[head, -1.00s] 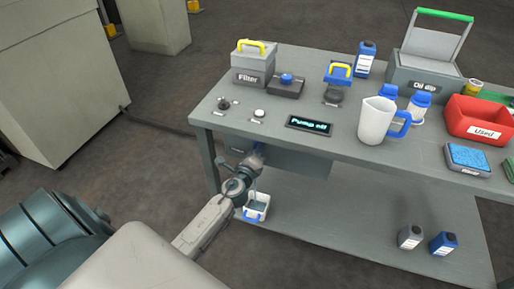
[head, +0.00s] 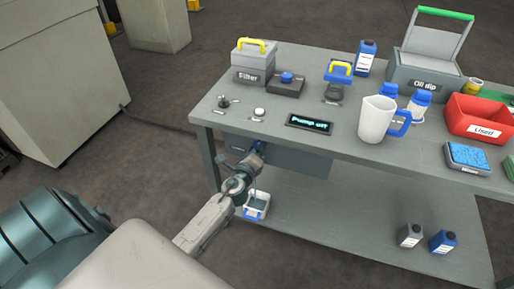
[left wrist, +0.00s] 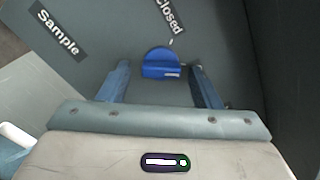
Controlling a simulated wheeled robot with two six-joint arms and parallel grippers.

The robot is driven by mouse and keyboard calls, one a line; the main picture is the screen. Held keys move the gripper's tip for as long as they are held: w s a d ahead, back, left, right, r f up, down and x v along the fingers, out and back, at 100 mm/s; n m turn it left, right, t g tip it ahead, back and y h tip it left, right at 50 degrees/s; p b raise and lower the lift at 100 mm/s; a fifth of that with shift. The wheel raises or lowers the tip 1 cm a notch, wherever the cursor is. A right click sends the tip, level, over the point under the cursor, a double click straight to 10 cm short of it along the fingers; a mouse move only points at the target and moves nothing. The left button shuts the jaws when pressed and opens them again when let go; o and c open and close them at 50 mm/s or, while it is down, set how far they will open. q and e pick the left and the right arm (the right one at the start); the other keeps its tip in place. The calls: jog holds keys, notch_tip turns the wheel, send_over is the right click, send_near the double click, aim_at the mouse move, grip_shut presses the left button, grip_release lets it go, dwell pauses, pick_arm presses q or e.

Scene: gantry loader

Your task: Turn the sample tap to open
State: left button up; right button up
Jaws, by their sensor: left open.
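The sample tap, a blue knob (left wrist: 161,64), is on the grey front panel under the bench top. In the left wrist view it sits between the two blue fingers of my left gripper (left wrist: 163,80), with a gap on each side. A "Sample" label (left wrist: 58,33) is to its upper left and a "Closed" label (left wrist: 169,15) is just above it. In the head view my left gripper (head: 258,148) is at the panel below the bench's front edge, and the tap is mostly hidden by it. My right gripper is not in view.
The bench top (head: 235,133) overhangs the panel. A small white container with a blue handle (head: 256,205) stands on the lower shelf below my left arm.

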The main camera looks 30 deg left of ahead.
pick_arm(q)
jog(key=b+v, duration=0.1)
jog(key=v, duration=1)
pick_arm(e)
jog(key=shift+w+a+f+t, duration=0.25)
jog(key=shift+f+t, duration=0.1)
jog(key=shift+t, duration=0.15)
pick_arm(q)
jog(key=shift+w+a, duration=0.1)
